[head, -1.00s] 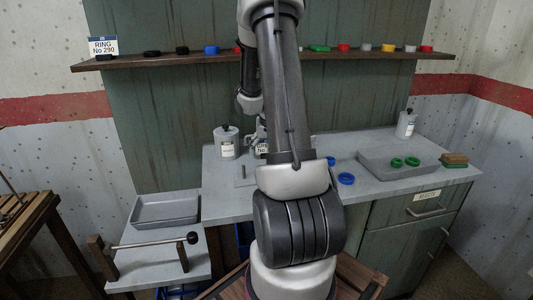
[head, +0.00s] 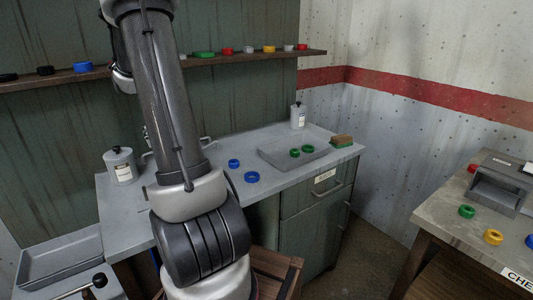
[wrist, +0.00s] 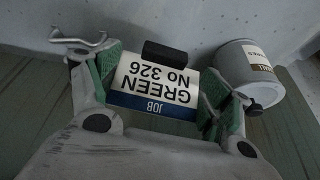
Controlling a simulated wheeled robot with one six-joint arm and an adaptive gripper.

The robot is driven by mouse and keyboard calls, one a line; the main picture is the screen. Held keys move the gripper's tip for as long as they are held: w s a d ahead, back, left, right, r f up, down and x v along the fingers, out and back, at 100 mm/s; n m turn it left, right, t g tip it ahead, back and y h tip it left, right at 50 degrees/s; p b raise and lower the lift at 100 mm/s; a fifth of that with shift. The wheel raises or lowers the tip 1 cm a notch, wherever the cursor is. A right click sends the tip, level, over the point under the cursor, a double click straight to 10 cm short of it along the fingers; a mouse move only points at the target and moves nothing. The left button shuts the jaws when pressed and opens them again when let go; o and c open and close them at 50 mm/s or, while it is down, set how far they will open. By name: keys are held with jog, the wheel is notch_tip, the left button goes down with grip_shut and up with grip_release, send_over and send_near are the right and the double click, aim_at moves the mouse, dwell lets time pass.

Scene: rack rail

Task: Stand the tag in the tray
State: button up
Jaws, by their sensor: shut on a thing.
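In the head view my own arm hides most of the gripper and the tag. A grey tray (head: 275,155) with two green rings (head: 301,151) in it lies on the bench, to the right of my arm. Another grey tray (head: 60,262) sits lower at the left, empty in its visible part.
Two blue rings (head: 251,177) lie on the bench (head: 215,157) between my arm and the tray. A white canister (head: 120,167) stands left, a bottle (head: 298,117) behind the tray, and a green-brown block (head: 341,141) right. A table (head: 455,225) with rings stands at far right.

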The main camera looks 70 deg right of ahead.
jog(key=s+d+f+m+g+h, duration=0.1)
jog(key=s+d+m, duration=0.3)
jog(key=s+d, duration=1.1)
jog(key=r+m+g, duration=0.1)
jog(key=m+g, duration=0.4)
jog(key=m, duration=0.7)
send_over(284, 159)
jog(key=a, duration=0.2)
jog(key=shift+m, duration=0.3)
jog(key=f, duration=0.6)
jog(key=w+f, duration=0.1)
jog(key=f, duration=0.2)
jog(key=shift+f, duration=0.2)
jog(key=shift+s+f, duration=0.1)
jog(key=o, duration=1)
jog(key=shift+d, duration=0.1)
